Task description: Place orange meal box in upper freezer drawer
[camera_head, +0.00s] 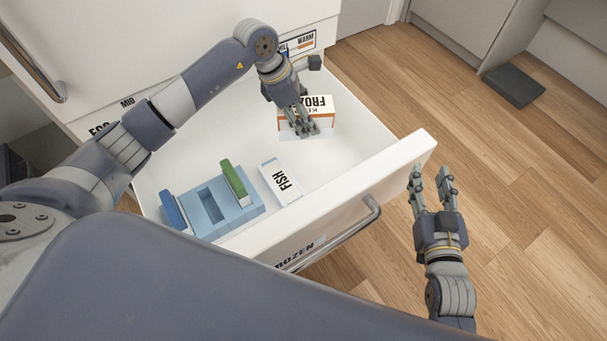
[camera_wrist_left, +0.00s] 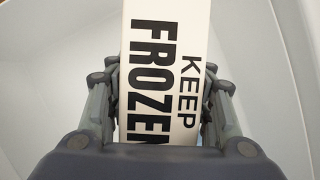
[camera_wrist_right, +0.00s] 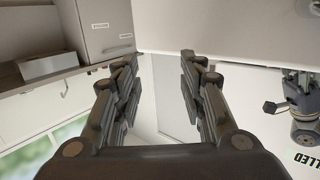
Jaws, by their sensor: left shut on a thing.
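The orange meal box (camera_head: 318,103) has a white top printed "KEEP FROZEN" and an orange band on its side. It is inside the open freezer drawer (camera_head: 411,152), toward the far right corner. My left gripper (camera_head: 303,128) is shut on the box. In the left wrist view the white lettered face of the box (camera_wrist_left: 163,70) lies between the fingers. I cannot tell whether the box touches the drawer floor. My right gripper (camera_head: 432,172) is open and empty, outside the drawer past its front panel; its spread fingers show in the right wrist view (camera_wrist_right: 160,85).
A white "FISH" box (camera_head: 281,182) lies in the drawer's middle. Beside it is a light-blue slotted holder (camera_head: 213,208) with a green piece (camera_head: 234,182) and a blue piece (camera_head: 173,210). A metal handle (camera_head: 340,235) runs along the drawer front. The floor at right is mostly clear.

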